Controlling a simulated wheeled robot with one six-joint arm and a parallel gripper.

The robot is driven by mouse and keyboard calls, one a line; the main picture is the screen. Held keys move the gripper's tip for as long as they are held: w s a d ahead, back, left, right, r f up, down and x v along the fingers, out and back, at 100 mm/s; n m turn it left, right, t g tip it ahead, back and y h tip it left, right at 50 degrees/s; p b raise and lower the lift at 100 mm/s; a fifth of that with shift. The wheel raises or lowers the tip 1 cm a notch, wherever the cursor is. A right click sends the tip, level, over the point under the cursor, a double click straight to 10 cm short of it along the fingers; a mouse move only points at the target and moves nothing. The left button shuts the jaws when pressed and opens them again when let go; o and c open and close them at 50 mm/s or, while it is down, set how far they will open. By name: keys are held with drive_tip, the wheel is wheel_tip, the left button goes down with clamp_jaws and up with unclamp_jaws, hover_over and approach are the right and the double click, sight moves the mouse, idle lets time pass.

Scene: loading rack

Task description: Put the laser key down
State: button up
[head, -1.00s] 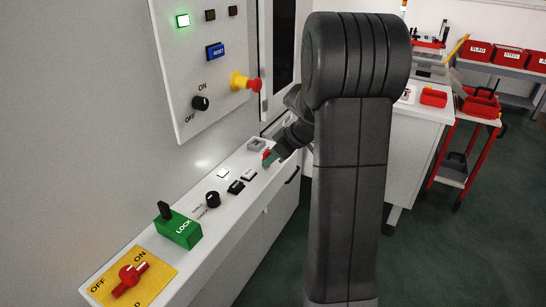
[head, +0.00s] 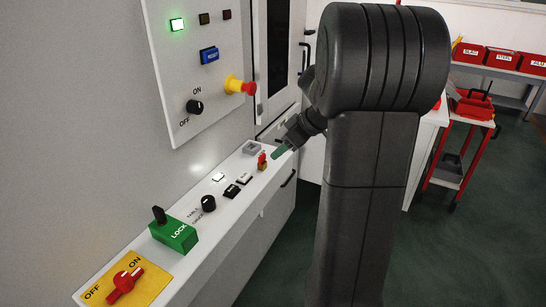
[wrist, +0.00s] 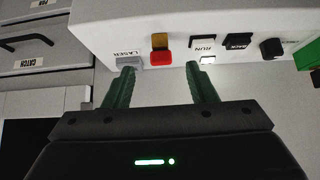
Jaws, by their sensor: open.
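The laser key, with a red grip and a brass-coloured part (head: 262,161), is on the white console ledge, beside a grey holder (head: 252,148). In the wrist view the key (wrist: 161,58) shows between the lines of my two green fingertips, beyond them, with the grey holder (wrist: 129,61) marked LASER to its left. My gripper (wrist: 160,72) is open and empty, its fingers apart from the key. In the head view a green fingertip (head: 281,152) shows just right of the key; my arm hides much of the rest.
Along the ledge are RUN and other small buttons (head: 231,191), a black knob (head: 208,203), a green LOCK block (head: 174,231) and a red switch on a yellow plate (head: 125,283). An emergency stop (head: 240,86) juts from the panel above.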

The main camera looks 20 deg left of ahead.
sight(265, 164)
drive_tip(key=v, duration=0.4)
drive_tip(key=shift+d+r, duration=0.1)
idle(1.2)
drive_tip(key=x, duration=1.3)
drive_tip(key=shift+d, duration=0.2)
drive_tip(key=shift+d+r, duration=0.1)
drive_tip(key=shift+r, duration=2.05)
